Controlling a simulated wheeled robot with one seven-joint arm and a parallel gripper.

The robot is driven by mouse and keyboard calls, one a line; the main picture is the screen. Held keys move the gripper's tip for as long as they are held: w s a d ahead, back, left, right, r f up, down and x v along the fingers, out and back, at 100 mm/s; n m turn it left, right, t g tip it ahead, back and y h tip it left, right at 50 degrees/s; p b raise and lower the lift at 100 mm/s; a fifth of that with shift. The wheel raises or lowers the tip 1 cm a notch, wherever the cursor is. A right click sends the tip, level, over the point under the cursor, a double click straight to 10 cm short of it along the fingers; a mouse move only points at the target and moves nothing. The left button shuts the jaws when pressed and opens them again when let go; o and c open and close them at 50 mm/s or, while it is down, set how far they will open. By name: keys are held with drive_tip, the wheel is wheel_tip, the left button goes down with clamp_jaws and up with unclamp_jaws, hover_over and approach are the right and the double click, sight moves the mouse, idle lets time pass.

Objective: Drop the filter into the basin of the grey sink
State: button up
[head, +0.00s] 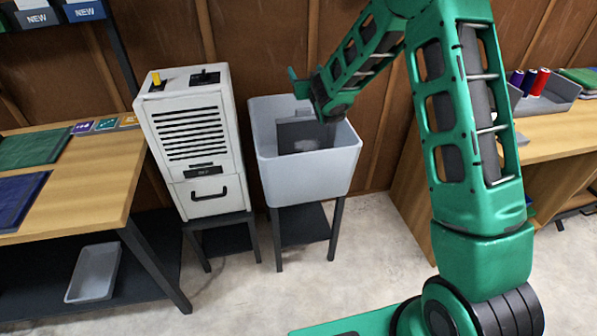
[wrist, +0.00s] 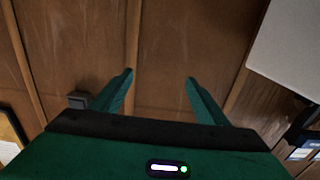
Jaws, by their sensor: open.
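The grey sink (head: 308,178) stands on a dark stand against the wooden wall in the head view. A dark grey flat piece (head: 290,135) with a paler patch shows inside its basin; it may be the filter, but I cannot tell for certain. My gripper (head: 297,84) is above the back part of the basin, pointing left. In the wrist view my gripper (wrist: 160,75) has its two green fingers spread apart, with nothing between them and the brown wall behind. My forearm hides part of the basin's back right side.
A white slatted machine (head: 195,140) stands on a stand just left of the sink. A wooden bench (head: 90,185) is at the left, with a grey tray (head: 93,273) below. Another bench (head: 545,135) at the right holds spools. The floor in front is clear.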

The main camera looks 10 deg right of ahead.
drive_tip(key=s, duration=1)
drive_tip(key=shift+s, duration=0.25)
drive_tip(key=shift+d, duration=0.1)
